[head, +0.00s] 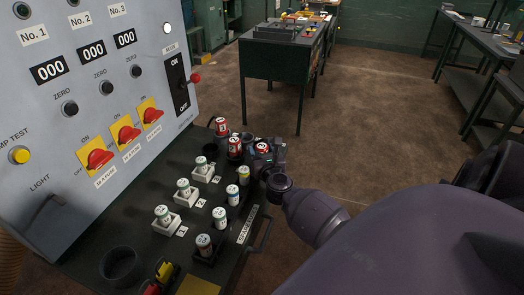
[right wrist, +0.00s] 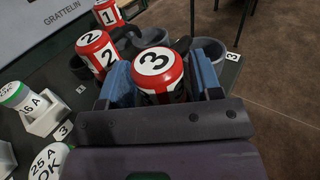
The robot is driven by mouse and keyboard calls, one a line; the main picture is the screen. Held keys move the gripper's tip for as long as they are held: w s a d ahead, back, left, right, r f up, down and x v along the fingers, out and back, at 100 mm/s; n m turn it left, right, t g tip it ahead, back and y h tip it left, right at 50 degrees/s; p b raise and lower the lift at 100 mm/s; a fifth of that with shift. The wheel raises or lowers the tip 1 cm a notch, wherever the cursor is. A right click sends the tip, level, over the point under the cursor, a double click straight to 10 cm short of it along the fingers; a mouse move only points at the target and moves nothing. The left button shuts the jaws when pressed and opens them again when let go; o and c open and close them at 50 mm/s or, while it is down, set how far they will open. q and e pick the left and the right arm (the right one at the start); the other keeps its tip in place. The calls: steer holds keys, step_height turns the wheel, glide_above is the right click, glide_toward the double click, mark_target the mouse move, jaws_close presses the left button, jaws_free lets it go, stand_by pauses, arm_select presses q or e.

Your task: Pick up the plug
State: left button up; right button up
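A red plug with a white top marked 3 (right wrist: 156,66) stands between the fingers of my right gripper (right wrist: 162,78) in the right wrist view. The blue finger pads lie against both its sides with no clear gap, so the gripper looks shut on it. Its lower end is hidden by the gripper. In the head view the plug (head: 262,146) is at the panel's right edge, with my right gripper (head: 264,158) around it. Red plugs marked 2 (right wrist: 97,52) and 1 (right wrist: 107,14) are beside it. My left gripper is not in view.
Several white-and-green fuses, one here (head: 186,188), stand on the dark sloping panel beside the gripper. Dark empty cups, one here (right wrist: 180,46), are just behind the plug. A grey switch cabinet (head: 70,110) rises at left. Open floor (head: 390,120) lies at right.

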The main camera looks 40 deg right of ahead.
steer(key=c, duration=0.7)
steer(key=shift+c, duration=0.2)
